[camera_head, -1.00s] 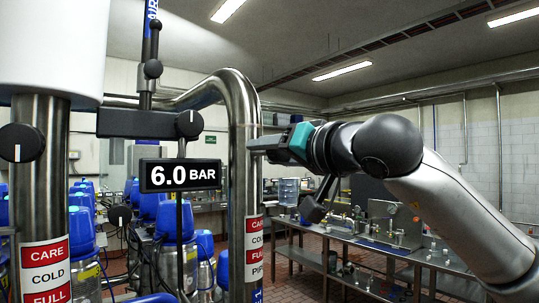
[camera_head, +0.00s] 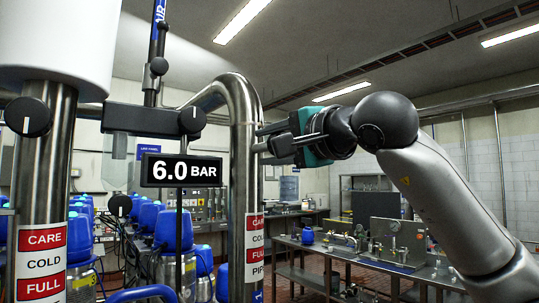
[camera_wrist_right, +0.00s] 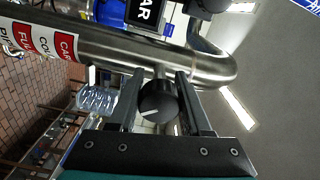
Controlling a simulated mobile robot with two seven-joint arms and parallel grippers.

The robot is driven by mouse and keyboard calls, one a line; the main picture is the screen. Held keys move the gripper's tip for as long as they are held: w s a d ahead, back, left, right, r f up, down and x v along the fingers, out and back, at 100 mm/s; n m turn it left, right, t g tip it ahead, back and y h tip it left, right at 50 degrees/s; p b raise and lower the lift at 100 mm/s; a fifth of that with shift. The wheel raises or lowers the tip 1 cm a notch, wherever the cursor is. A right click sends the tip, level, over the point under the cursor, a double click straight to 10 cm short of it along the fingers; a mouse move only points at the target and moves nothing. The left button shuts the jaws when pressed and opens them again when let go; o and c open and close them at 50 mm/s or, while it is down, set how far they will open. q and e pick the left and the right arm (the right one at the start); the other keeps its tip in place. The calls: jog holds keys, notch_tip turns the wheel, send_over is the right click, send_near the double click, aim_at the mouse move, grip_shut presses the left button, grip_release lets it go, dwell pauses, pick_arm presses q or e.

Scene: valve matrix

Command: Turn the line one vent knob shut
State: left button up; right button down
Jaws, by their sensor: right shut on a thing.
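My right gripper (camera_head: 264,140) reaches in from the right, with its fingertips beside the upright steel pipe (camera_head: 244,165). In the right wrist view a round black knob (camera_wrist_right: 158,101) with a white mark sits between the two fingers, in front of the pipe. The gripper is shut on this knob. In the head view this knob is hardly visible between the fingers. I read no line-one label on any knob. My left gripper is not in view.
A display (camera_head: 181,171) reading 6.0 BAR hangs left of the pipe. A big white cylinder (camera_head: 55,40) and a labelled steel pipe (camera_head: 40,200) stand at the left. Blue-topped containers (camera_head: 173,228) stand behind. A metal workbench (camera_head: 330,255) is at the back right.

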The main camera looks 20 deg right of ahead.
jog(key=m+b, duration=0.1)
jog(key=m, duration=0.2)
jog(key=shift+m, duration=0.3)
jog(key=shift+r+m+b, duration=0.1)
jog(key=shift+m+b, duration=0.5)
jog(key=shift+m, duration=1.2)
jog(key=shift+c, duration=1.7)
grip_release()
jog(key=shift+s, duration=0.1)
jog(key=b+v, duration=0.2)
jog(key=v, duration=1.3)
